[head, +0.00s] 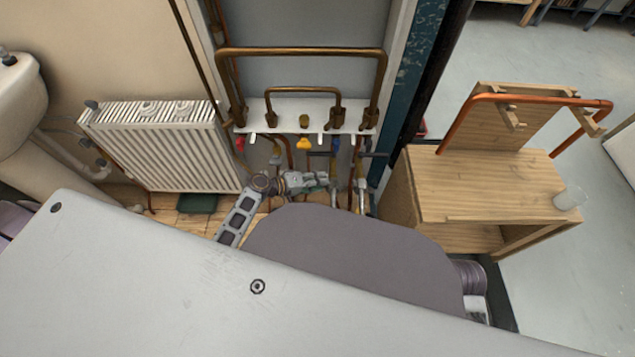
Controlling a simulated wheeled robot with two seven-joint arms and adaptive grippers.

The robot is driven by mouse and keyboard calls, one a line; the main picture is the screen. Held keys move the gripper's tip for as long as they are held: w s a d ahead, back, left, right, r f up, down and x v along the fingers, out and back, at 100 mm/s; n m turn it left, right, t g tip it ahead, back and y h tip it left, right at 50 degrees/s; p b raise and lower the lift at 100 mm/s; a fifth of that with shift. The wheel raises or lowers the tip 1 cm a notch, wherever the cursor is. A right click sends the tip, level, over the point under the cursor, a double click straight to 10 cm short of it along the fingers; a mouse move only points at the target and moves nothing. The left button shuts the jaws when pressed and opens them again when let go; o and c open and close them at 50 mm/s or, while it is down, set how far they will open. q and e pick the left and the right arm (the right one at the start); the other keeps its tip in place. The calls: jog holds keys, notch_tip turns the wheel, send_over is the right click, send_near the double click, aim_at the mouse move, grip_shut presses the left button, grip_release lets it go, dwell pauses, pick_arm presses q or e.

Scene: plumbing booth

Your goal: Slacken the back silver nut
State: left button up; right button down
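My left gripper (308,182) is in front of the pipes below the white manifold shelf (286,119), with its fingers pointing right. Its fingers are small and overlap the pipework, so I cannot tell whether they are open or shut, or whether they touch anything. Silvery fittings (361,184) show on the pipes just right of the gripper. I cannot make out which one is the back silver nut; it may be hidden behind the gripper or the pipes. My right gripper is not in view.
A white radiator (165,145) stands to the left, with a washbasin (20,95) beyond it. A wooden bench (480,190) with a copper pipe (540,100) and a clear cup (570,198) stands right.

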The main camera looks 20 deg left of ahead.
pick_arm(q)
grip_shut()
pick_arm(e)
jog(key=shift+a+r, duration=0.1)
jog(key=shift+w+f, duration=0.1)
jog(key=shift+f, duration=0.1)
